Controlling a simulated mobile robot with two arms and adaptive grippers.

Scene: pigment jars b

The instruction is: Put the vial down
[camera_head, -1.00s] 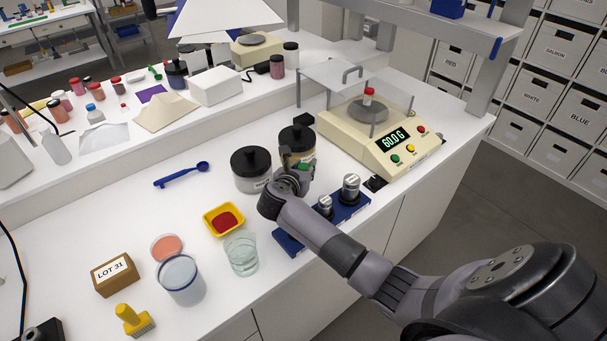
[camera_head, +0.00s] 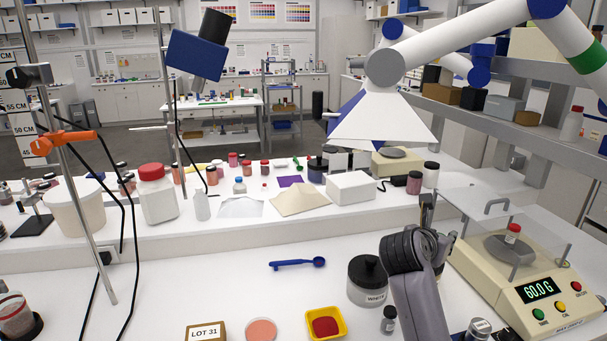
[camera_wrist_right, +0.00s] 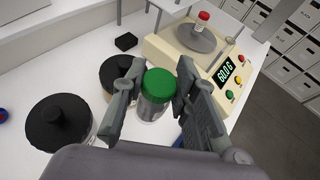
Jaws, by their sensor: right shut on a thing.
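A clear vial with a green cap (camera_wrist_right: 158,88) is between the fingers of my right gripper (camera_wrist_right: 152,95) in the right wrist view. The gripper is shut on it and holds it upright, near the black-lidded jars. In the head view my right gripper (camera_head: 430,222) is left of the balance, and my wrist hides the vial. Another small vial with a red cap (camera_head: 512,233) stands on the pan of the cream balance (camera_head: 540,312), which reads 60.0 G. My left gripper is not in view.
A black-lidded jar marked WHITE (camera_head: 367,290) stands left of my right arm; a second black-lidded jar (camera_wrist_right: 116,75) is close to the fingers. A small grey weight (camera_head: 389,320), a yellow tray of red powder (camera_head: 326,323) and a blue spoon (camera_head: 298,263) are nearby.

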